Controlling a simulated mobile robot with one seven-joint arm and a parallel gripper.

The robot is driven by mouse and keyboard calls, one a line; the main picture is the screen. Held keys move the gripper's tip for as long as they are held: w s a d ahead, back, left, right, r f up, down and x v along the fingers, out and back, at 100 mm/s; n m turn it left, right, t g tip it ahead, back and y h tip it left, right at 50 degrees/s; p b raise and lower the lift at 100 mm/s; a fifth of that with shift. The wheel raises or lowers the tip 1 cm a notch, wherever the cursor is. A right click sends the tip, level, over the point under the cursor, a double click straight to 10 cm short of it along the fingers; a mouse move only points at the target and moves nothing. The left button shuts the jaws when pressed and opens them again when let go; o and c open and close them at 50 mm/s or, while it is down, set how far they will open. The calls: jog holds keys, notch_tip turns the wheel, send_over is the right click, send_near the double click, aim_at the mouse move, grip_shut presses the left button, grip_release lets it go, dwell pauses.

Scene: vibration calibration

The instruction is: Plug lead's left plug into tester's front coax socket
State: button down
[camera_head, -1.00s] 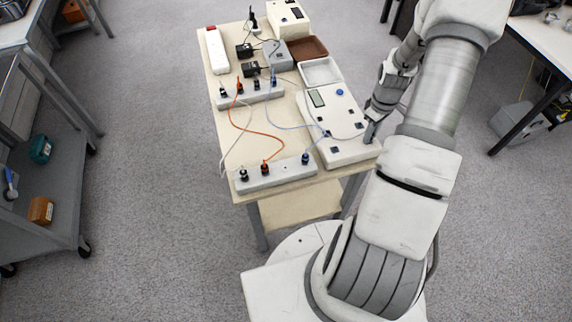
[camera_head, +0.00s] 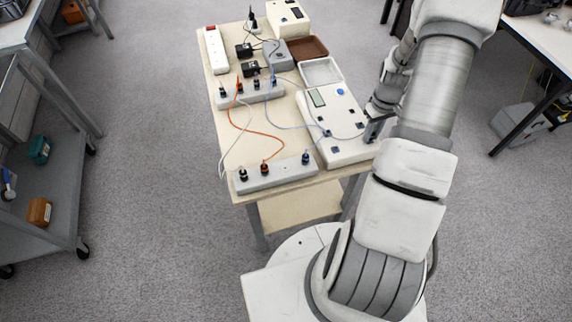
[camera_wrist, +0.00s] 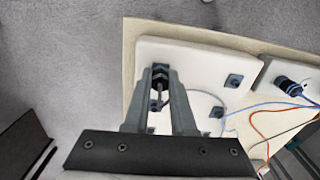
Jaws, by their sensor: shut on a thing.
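The tester (camera_head: 345,148) is a white box with a small display and a blue button at the right front of the table. It also shows in the wrist view (camera_wrist: 200,58), with dark square sockets (camera_wrist: 234,80) on its top. My gripper (camera_head: 371,138) is at the tester's right edge. In the wrist view my gripper (camera_wrist: 161,72) is shut on a dark plug (camera_wrist: 160,80) over the tester. A thin pale lead (camera_wrist: 205,94) curves away to the right from near the fingers. The fingers partly hide the plug. I cannot tell whether it is in a socket.
A grey strip with several dark plugs (camera_head: 275,175) lies left of the tester. A second strip (camera_head: 250,94) stands farther back. Orange, blue and white cables cross the table (camera_head: 240,165) between them. A pale tray (camera_head: 320,72) sits behind the tester.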

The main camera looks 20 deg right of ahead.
jog(key=shift+m, duration=0.3)
jog(key=c, duration=0.7)
grip_release()
jog(key=shift+o, duration=0.2)
jog(key=shift+r, duration=0.1)
jog(key=shift+r+p, duration=1.5)
jog(key=shift+r, duration=0.95)
notch_tip(320, 180, up, 17)
jog(key=shift+r, duration=0.2)
